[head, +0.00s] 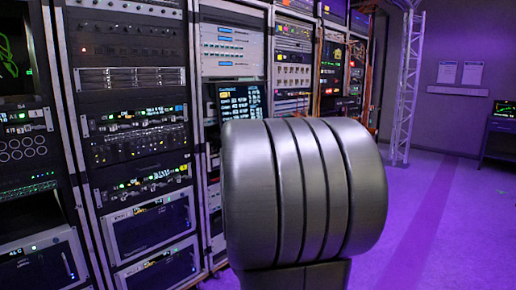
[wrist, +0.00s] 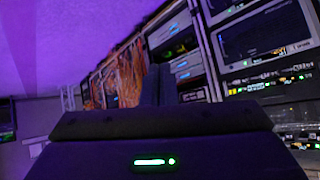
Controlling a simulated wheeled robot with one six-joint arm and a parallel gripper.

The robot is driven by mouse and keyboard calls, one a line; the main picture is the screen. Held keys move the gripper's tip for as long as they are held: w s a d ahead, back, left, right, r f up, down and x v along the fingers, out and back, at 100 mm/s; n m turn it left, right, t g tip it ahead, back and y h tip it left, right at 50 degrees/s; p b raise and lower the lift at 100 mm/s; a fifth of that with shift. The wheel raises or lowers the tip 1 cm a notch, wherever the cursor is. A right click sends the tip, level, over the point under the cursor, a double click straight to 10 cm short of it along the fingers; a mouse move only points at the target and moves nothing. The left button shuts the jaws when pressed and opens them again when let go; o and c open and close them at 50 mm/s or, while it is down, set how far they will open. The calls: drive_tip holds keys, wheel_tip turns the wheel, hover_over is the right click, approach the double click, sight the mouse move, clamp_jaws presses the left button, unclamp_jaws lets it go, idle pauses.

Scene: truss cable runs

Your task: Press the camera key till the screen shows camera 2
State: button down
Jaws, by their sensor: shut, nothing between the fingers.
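A small dark screen (head: 241,101) with a yellowish heading and rows of pale text sits in the middle rack in the head view. Its lettering is too small to read, so I cannot tell which camera it shows. Its lower part is hidden behind a large grey metal cylinder of my own arm. I cannot make out the camera key in either view. My gripper (wrist: 158,75) shows in the wrist view as dark fingers close together, shut and empty. It points towards racks and is not visible in the head view. I see no contact with anything.
Tall equipment racks (head: 127,77) line the left and centre. A white truss column (head: 406,85) stands right of them. A desk with a small screen (head: 503,109) is at the far right. The purple floor (head: 440,215) between is clear.

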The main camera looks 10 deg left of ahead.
drive_tip(key=w+a+r+n+g+y+p, duration=0.1)
drive_tip(key=a+r+g+y+p, duration=0.1)
drive_tip(key=a+r+p, duration=1)
drive_tip(key=w+a+r+n+g+y+p, duration=0.1)
drive_tip(key=a+r+g+y+p, duration=0.2)
drive_tip(key=a+r+p, duration=0.9)
wheel_tip(320, 180, up, 7)
drive_tip(key=p, duration=0.3)
drive_tip(key=shift+a+f, duration=0.15)
drive_tip(key=shift+a, duration=0.2)
drive_tip(key=shift+w, duration=0.15)
